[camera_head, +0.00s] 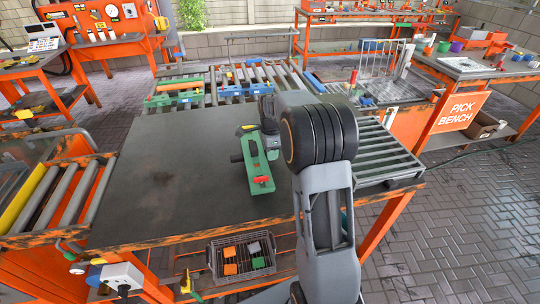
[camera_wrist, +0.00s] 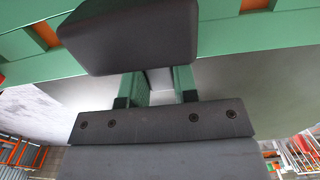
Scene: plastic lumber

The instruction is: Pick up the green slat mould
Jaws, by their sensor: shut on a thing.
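The green slat mould (camera_head: 261,184) is a long green bar with orange and dark details, over the dark table's right part. My gripper (camera_head: 267,149) comes down on it from above and is shut on it. In the wrist view the mould (camera_wrist: 245,35) runs across the top, with orange patches along it. A dark grey block (camera_wrist: 130,38) covers part of it there, and the grip contact is mostly hidden. Whether the mould touches the table top or hangs just above it, I cannot tell.
The dark table top (camera_head: 165,180) is clear to the left. A roller conveyor (camera_head: 375,150) adjoins on the right. Green and blue moulds (camera_head: 178,97) lie on rollers behind. A wire basket (camera_head: 242,258) with coloured pieces sits on the lower shelf. The pick bench (camera_head: 462,106) stands right.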

